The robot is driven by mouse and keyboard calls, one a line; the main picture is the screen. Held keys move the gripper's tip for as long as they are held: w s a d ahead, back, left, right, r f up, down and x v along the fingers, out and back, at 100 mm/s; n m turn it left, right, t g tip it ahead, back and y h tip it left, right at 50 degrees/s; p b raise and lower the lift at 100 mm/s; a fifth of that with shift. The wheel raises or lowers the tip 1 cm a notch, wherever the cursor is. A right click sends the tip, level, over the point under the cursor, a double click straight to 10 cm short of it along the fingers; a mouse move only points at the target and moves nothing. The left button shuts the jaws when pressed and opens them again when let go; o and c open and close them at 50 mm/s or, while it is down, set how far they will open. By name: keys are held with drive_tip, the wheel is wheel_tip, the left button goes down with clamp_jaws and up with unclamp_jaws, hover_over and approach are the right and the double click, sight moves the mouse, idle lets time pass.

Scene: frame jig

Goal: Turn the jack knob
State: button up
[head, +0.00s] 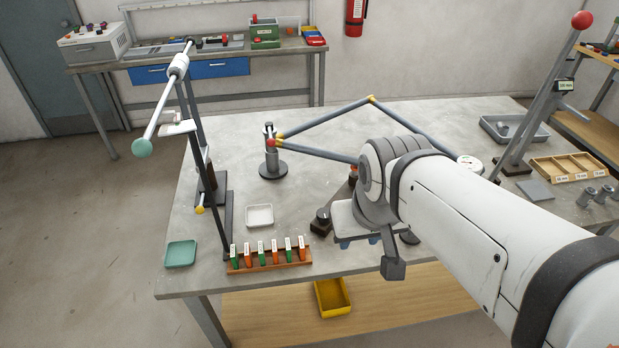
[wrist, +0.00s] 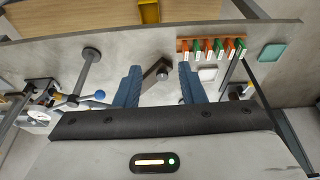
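A small dark block with a round black knob, which looks like the jack knob (head: 322,214), stands on the grey table (head: 230,125) just left of my gripper in the head view. In the wrist view the knob (wrist: 161,75) shows between my two blue fingers, beyond their tips. My gripper (head: 359,242) hangs over the table, its fingers mostly hidden under my wrist. In the wrist view my gripper (wrist: 160,67) is open, with nothing seen between the fingers touching them. I cannot tell the gap's height from the knob.
A rack of orange and green blocks (head: 270,260), a white tray (head: 259,215) and a green tray (head: 181,253) lie left of my gripper. A jointed bar frame (head: 325,115) rises behind it from a round post (head: 272,163). A tall lever stand (head: 190,120) is at left.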

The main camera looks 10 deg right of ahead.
drive_tip(key=shift+o, duration=0.6)
drive_tip(key=shift+s, duration=0.1)
drive_tip(key=shift+o, duration=0.8)
drive_tip(key=shift+w+d, duration=0.1)
drive_tip(key=shift+w, duration=0.25)
drive_tip(key=o, duration=0.3)
drive_tip(key=w+f+n+g+b, duration=0.1)
drive_tip(key=w+f+n+b, duration=0.2)
drive_tip(key=w, duration=1)
drive_tip(key=shift+d+f+n+g, duration=0.25)
drive_tip(key=shift+f+n+g, duration=0.05)
drive_tip(key=shift+n, duration=0.1)
drive_tip(key=n+g+b, duration=0.2)
drive_tip(key=n+b, duration=0.1)
drive_tip(key=n, duration=0.2)
hover_over(324, 213)
wheel_tip(324, 213, down, 13)
drive_tip(key=shift+f, duration=0.3)
wheel_tip(324, 213, down, 8)
drive_tip(key=shift+r+p, duration=0.2)
drive_tip(key=shift+p, duration=0.35)
drive_tip(key=shift+c, duration=0.4)
